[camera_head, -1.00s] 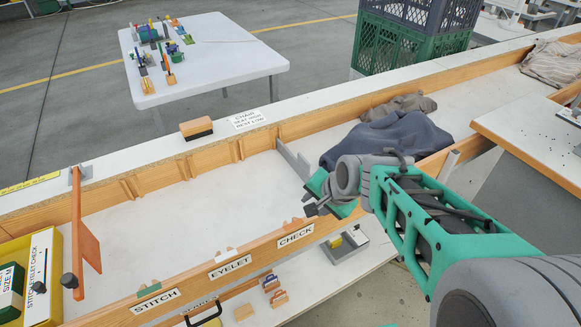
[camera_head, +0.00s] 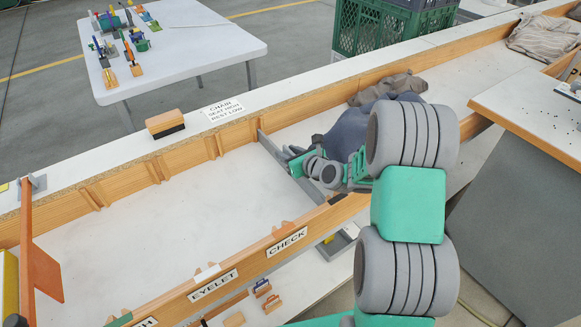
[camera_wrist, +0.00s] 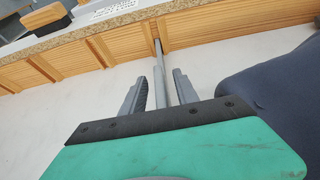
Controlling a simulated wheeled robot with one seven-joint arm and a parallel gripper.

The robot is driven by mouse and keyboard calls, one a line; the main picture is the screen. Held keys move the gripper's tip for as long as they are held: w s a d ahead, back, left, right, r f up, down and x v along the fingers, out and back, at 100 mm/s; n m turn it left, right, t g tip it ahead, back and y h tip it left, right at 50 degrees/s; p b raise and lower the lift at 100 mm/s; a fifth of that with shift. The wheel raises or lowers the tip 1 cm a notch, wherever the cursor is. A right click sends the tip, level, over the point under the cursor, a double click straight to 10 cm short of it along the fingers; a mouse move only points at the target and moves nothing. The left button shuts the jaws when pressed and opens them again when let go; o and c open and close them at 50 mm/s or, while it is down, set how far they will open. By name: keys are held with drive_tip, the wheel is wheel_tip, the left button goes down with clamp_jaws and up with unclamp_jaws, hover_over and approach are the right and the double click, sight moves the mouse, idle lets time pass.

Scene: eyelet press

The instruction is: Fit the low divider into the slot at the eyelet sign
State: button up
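The low divider (camera_head: 290,172) is a thin grey plate standing across the trough, from the far wall toward the near rail, right of the CHECK sign. My gripper (camera_head: 300,157) is at the divider, beside the dark cloth. In the wrist view the two grey fingers (camera_wrist: 160,92) stand apart, one on each side of the divider (camera_wrist: 160,72), with a gap showing on both sides. The EYELET sign (camera_head: 214,286) is on the near rail, left of the CHECK sign (camera_head: 287,241). A white tab (camera_head: 207,272) stands above the EYELET sign. My arm hides part of the near rail.
A dark blue cloth (camera_head: 350,133) lies right of the divider. The trough floor (camera_head: 170,220) left of the divider is clear. Ribs (camera_head: 153,171) line the far wall. An orange board (camera_head: 42,268) stands at the left. A wooden block (camera_head: 165,124) rests on the far ledge.

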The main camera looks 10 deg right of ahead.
drive_tip(key=shift+x, duration=1)
clamp_jaws()
idle(0.6)
